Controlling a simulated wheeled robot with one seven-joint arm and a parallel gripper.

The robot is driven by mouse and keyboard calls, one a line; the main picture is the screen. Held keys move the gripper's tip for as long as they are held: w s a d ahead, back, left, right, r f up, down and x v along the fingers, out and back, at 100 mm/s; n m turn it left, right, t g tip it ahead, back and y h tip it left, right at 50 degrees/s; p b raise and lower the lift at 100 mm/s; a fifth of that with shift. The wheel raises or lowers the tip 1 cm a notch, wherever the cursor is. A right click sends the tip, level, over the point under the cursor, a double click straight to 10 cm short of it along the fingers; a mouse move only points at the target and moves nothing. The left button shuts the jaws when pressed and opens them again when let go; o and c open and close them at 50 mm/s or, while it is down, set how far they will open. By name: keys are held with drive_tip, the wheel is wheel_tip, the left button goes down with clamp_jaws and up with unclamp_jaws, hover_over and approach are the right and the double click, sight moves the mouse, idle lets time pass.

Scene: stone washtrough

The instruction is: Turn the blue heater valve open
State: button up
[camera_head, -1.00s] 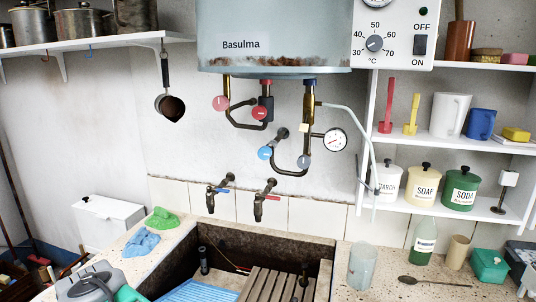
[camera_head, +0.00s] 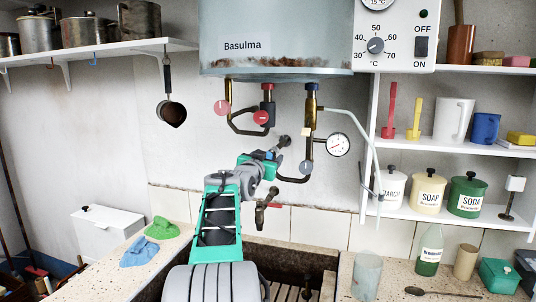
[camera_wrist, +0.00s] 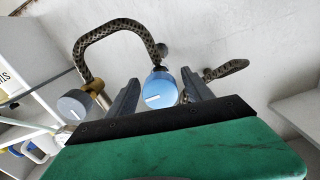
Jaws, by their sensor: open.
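The blue heater valve (camera_wrist: 160,90) is a round light-blue knob with a short white line on its face, in the middle of the wrist view. My gripper (camera_wrist: 159,80) is open, with one dark finger on each side of the knob. I cannot tell whether either finger touches it. In the head view my gripper (camera_head: 268,160) reaches up to the pipes under the heater (camera_head: 275,45) and largely hides the blue valve. A grey-blue knob (camera_wrist: 75,104) sits left of my gripper in the wrist view; it also shows in the head view (camera_head: 306,167).
A round gauge (camera_head: 338,145) is to the right. A tap with a red handle (camera_head: 274,205) is just below my gripper. Shelves with canisters (camera_head: 428,187) stand at right.

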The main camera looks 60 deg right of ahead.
drive_tip(key=shift+d, duration=0.35)
clamp_jaws()
idle(0.4)
